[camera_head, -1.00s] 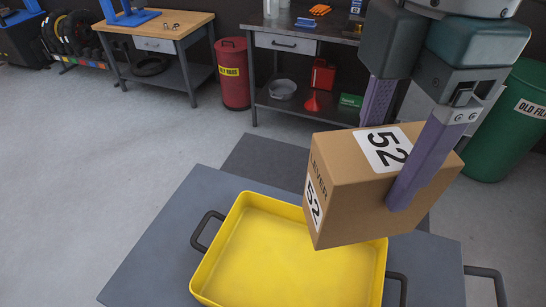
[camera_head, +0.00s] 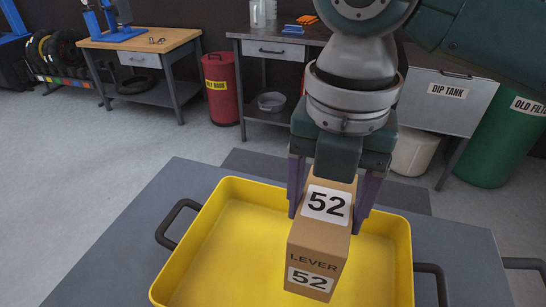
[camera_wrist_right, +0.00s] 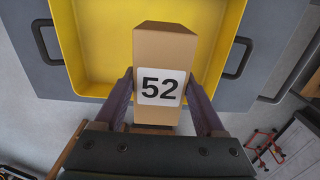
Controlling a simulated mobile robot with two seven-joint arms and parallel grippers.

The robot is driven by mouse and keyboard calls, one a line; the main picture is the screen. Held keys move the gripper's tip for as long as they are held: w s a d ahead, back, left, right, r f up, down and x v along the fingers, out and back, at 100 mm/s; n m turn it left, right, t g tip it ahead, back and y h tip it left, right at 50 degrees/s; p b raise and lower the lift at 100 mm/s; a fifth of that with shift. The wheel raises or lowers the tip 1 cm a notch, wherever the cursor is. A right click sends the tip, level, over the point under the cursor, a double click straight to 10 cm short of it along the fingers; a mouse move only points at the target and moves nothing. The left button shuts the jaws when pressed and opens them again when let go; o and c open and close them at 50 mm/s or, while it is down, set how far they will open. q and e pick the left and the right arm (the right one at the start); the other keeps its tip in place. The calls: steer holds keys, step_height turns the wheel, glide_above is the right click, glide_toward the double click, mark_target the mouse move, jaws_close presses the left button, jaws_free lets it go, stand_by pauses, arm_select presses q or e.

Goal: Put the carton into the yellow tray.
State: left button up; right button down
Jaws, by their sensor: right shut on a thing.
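The carton (camera_head: 318,249) is a brown box with white labels reading 52 and the word LEVER. My right gripper (camera_head: 330,207) is shut on it, one finger on each side. In the head view the carton overlaps the yellow tray (camera_head: 213,233) and hides part of its middle and right; I cannot tell how high it hangs above the floor of the tray. In the right wrist view the carton (camera_wrist_right: 165,60) sits between the fingers (camera_wrist_right: 162,105), with the yellow tray (camera_wrist_right: 100,60) behind it. My left gripper is not in view.
The tray stands on a grey table (camera_head: 95,245) and has dark handles. Behind are a wooden workbench (camera_head: 150,38), a red bin (camera_head: 221,90), a green drum (camera_head: 495,140) and a dip tank (camera_head: 445,100). The visible tray floor is bare.

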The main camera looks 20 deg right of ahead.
step_height(320, 180, down, 4)
steer(key=shift+f, duration=0.25)
steer(key=shift+f+b, duration=0.5)
steer(key=shift+f, duration=1.45)
steer(key=shift+f, duration=0.1)
